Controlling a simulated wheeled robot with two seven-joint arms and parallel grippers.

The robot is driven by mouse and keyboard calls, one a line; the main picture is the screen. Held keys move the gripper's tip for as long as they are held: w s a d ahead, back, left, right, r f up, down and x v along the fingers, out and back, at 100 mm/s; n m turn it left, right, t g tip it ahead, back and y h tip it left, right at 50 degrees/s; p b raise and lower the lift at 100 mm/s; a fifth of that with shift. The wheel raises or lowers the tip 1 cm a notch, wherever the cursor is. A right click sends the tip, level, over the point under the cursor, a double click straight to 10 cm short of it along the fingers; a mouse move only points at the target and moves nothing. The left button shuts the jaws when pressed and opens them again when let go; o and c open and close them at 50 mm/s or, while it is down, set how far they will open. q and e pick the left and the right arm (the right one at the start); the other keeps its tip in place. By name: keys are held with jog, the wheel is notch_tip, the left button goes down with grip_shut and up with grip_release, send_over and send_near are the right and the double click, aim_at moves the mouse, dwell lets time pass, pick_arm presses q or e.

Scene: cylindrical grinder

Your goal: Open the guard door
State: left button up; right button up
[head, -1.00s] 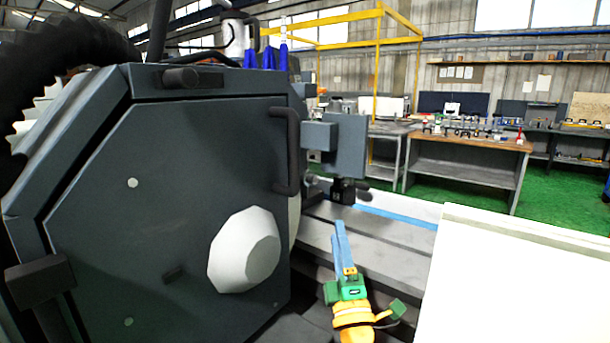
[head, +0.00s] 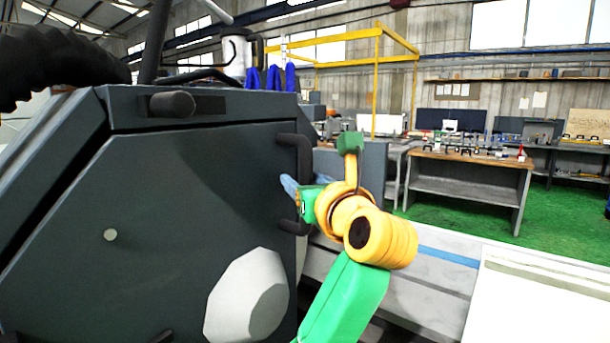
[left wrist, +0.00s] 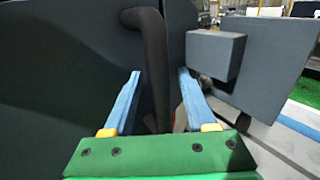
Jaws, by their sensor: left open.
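The guard door (head: 190,210) is a large dark grey panel on the left of the head view, and it looks shut. Its black bar handle (head: 304,155) runs upright along the right edge; the lower part is partly covered by my gripper. My left gripper (head: 289,186) is at mid-height of the handle, its blue fingers pointing left. In the left wrist view, the fingers (left wrist: 160,73) are open, with the handle (left wrist: 152,50) between them in the picture. I cannot tell whether they touch it. The door panel (left wrist: 65,65) fills the left there. My right gripper is not in view.
A pale, faceted round boss (head: 248,297) sticks out of the door's lower part. A grey box-like unit (left wrist: 240,60) stands close right of the handle. A white panel (head: 545,300) is at lower right. Workbenches (head: 465,185) stand farther back.

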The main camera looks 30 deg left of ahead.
pick_arm(q)
jog(key=shift+s+d, duration=0.1)
jog(key=shift+d, duration=0.1)
grip_shut()
jog(key=shift+r, duration=0.1)
dwell(1.0)
